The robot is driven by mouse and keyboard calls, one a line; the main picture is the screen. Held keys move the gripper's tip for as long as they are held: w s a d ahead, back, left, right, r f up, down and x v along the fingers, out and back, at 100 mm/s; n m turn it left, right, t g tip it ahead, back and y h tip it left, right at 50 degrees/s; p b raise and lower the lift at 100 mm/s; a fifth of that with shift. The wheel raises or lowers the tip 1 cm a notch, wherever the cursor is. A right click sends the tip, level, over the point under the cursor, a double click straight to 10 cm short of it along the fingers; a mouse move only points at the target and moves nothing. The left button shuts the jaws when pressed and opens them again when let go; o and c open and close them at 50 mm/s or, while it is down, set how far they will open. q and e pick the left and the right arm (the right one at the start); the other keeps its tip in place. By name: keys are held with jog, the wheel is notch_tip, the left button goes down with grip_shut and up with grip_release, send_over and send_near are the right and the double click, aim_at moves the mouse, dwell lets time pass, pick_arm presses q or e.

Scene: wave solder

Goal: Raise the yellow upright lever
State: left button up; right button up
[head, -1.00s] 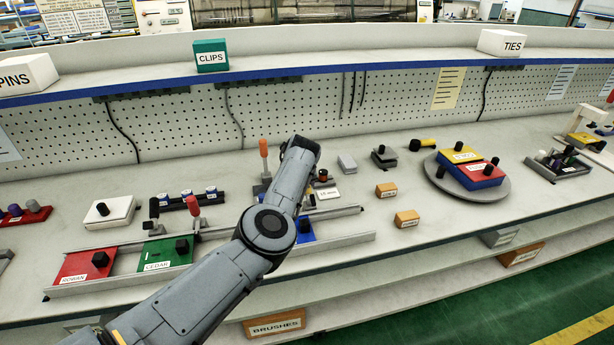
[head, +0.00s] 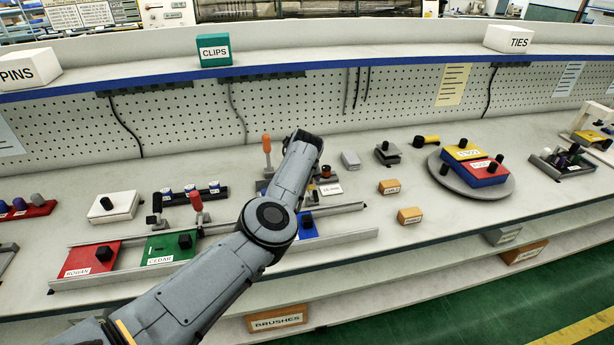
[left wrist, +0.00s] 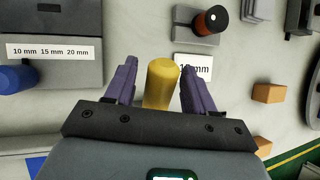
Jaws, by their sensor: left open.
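In the left wrist view a yellow cylindrical grip (left wrist: 162,83), seen nearly end-on, stands between the two purple fingers of my left gripper (left wrist: 159,76). The fingers are open, one on each side of the grip, with a gap showing at least on the left. The lever's base and lower shaft are hidden by the grip and gripper. My right gripper is not in view.
An orange-handled lever (head: 267,146) stands left of my wrist, and a red-handled lever (head: 196,201) stands by the rails. In the wrist view a black knob with an orange-brown ring (left wrist: 211,20) and a blue knob (left wrist: 14,78) are close by. Orange blocks (head: 390,187) lie to the right.

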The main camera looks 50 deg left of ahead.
pick_arm(q)
jog(key=shift+s+d+r, duration=0.15)
jog(key=shift+r, duration=0.3)
jog(key=p+v, duration=0.2)
jog(key=v, duration=0.7)
jog(key=shift+s+d+r+p, duration=0.2)
jog(key=shift+s+r+p, duration=0.05)
jog(key=shift+p, duration=0.1)
